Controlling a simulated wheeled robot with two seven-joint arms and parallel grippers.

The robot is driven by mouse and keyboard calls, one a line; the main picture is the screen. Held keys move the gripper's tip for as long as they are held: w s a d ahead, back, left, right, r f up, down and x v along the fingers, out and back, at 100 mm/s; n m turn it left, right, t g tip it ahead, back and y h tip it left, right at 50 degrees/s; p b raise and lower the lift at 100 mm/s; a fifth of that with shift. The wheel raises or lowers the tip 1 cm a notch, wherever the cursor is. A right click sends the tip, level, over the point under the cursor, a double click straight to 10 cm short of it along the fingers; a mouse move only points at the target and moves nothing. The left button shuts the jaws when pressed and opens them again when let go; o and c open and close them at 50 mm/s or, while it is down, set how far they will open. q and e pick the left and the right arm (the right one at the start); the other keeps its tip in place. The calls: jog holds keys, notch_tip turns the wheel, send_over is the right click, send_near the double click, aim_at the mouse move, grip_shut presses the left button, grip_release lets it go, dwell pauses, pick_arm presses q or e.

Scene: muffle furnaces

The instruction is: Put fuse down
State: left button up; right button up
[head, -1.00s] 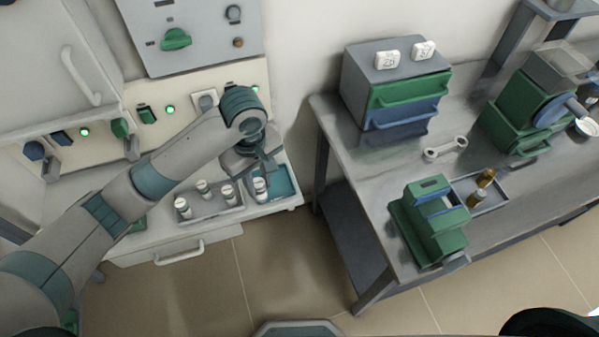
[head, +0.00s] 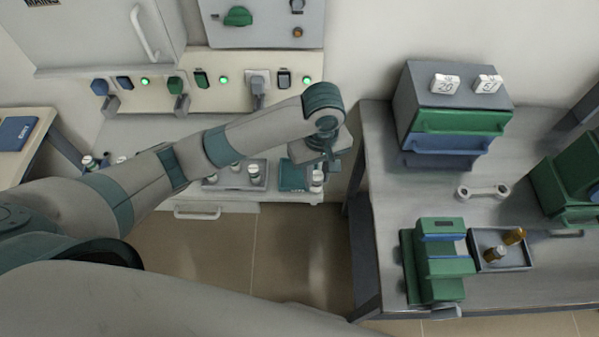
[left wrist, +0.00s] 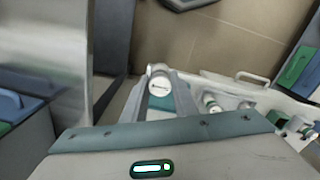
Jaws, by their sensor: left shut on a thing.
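My left gripper (head: 320,168) is shut on a white fuse (head: 317,180) with a grey cap. It holds the fuse upright near the right end of the white counter, just right of the teal tray (head: 292,177) as the head view shows it. In the left wrist view the round fuse top (left wrist: 159,86) sits between the fingertips (left wrist: 160,90), with part of the teal tray (left wrist: 166,103) behind it. I cannot tell whether the fuse touches anything below. A grey tray (head: 226,186) with several similar fuses stands to the left, partly hidden by my arm. My right gripper is not in view.
Above the counter is a panel (head: 218,82) with switches, green lamps and a plug. A floor gap separates counter and bench.

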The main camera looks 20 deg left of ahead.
pick_arm(q)
jog(key=w+a+f+p, duration=0.2)
jog(key=w+a+f, duration=0.5)
jog(key=w, duration=0.2)
jog(key=shift+a, duration=0.2)
notch_tip(320, 180, down, 3)
jog(key=shift+f+p, duration=0.2)
jog(key=shift+p, duration=0.45)
jog(key=shift+f, duration=0.25)
jog(key=shift+f, duration=0.1)
jog(key=o, duration=1.1)
jog(key=shift+c, duration=0.2)
